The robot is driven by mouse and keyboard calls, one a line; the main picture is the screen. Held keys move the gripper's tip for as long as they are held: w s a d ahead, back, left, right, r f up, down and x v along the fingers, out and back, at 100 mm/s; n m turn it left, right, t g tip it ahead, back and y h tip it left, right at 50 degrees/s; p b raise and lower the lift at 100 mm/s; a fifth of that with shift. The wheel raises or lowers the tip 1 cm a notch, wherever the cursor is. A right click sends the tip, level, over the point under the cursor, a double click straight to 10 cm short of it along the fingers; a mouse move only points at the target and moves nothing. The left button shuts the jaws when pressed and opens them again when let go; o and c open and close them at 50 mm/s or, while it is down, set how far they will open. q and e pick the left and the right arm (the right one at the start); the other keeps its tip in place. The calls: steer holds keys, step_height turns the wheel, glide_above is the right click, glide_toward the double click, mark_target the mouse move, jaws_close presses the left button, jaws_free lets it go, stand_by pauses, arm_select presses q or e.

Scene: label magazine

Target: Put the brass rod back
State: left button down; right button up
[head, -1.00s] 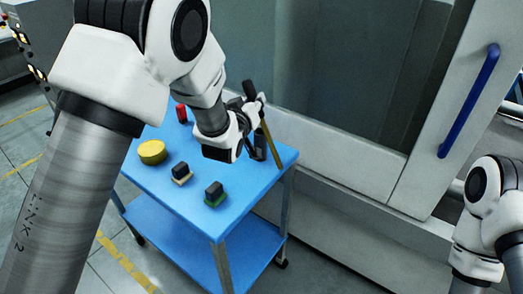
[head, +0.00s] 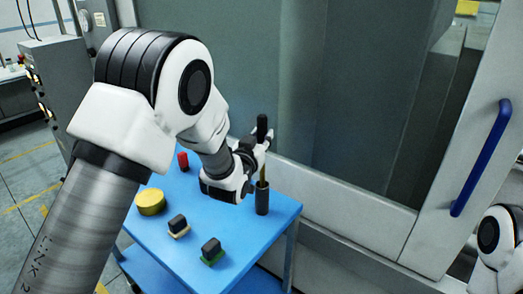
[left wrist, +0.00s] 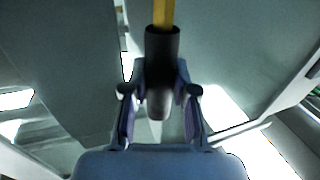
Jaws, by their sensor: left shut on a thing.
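The brass rod (head: 263,172) has a dark handle (head: 262,126) at its top and stands about upright. My left gripper (head: 262,143) is shut on the handle. In the left wrist view, the dark handle (left wrist: 161,60) sits between the fingers of the left gripper (left wrist: 160,98), with the yellow rod (left wrist: 163,14) running out past the top edge. Below the gripper, a dark grey cup (head: 262,201) stands on the blue cart. The rod's lower end meets the cup's mouth; how deep it goes in is hidden. My right gripper is out of view.
The blue cart top (head: 240,255) also holds a yellow round block (head: 150,203), a red piece (head: 183,160) and two dark blocks (head: 178,224) (head: 211,247) on small bases. A large grey machine with a blue handle (head: 481,157) stands close behind the cart.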

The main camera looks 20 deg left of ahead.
arm_select(q)
step_height(320, 180, down, 5)
steer(key=shift+r+p, duration=0.1)
steer(key=shift+p, duration=0.3)
steer(key=c, duration=0.9)
jaws_free()
steer(key=shift+s, duration=0.15)
steer(key=shift+s+a+b, duration=0.15)
steer(key=shift+s+b, duration=1.45)
steer(key=shift+s, duration=4.3)
